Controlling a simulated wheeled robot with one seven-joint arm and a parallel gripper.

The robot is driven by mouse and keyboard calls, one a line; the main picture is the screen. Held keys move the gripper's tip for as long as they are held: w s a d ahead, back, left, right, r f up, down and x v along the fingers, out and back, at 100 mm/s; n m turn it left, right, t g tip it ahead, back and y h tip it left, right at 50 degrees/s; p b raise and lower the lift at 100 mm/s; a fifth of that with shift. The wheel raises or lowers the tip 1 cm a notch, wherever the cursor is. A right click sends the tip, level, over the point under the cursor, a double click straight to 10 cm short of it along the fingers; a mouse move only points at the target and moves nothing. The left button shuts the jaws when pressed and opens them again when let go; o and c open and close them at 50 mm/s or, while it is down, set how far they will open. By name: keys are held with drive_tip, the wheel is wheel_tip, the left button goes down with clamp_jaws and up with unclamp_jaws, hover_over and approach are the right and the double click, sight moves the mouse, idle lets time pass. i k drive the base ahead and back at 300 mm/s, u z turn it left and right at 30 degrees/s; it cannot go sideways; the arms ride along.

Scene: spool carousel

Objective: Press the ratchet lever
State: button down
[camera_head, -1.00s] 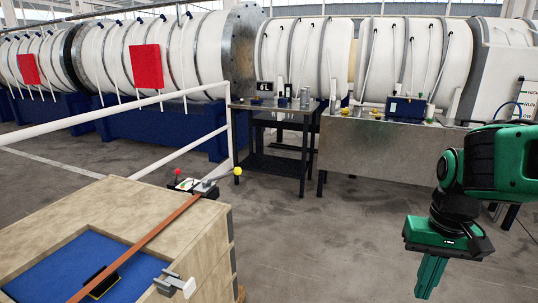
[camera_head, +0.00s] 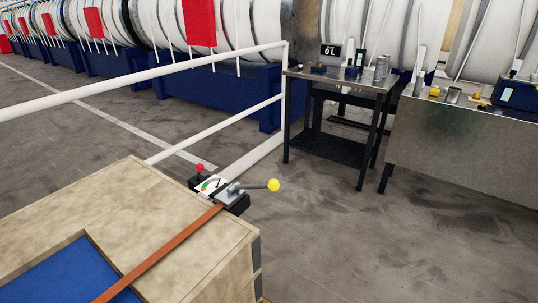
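The ratchet lever (camera_head: 252,186) is a grey handle with a yellow ball knob at its right end. It sticks out to the right from a dark ratchet block (camera_head: 232,201) near the far right corner of the wooden crate (camera_head: 190,215). It looks roughly level. An orange-brown strap (camera_head: 165,253) runs from the block across the crate toward the front. A small gauge (camera_head: 211,184) with a white face and a red knob (camera_head: 199,167) sit just behind and left of the lever. My gripper is out of view.
A white railing (camera_head: 160,84) runs behind the crate, with a post at its right end. A dark metal table (camera_head: 340,79) and a grey bench (camera_head: 465,140) stand at the back right. The crate has a blue inset (camera_head: 60,275). Floor right of the lever is clear.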

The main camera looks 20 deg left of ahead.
sight(273, 184)
drive_tip(key=u, duration=0.5)
drive_tip(key=i, duration=0.8)
drive_tip(key=u, duration=0.7)
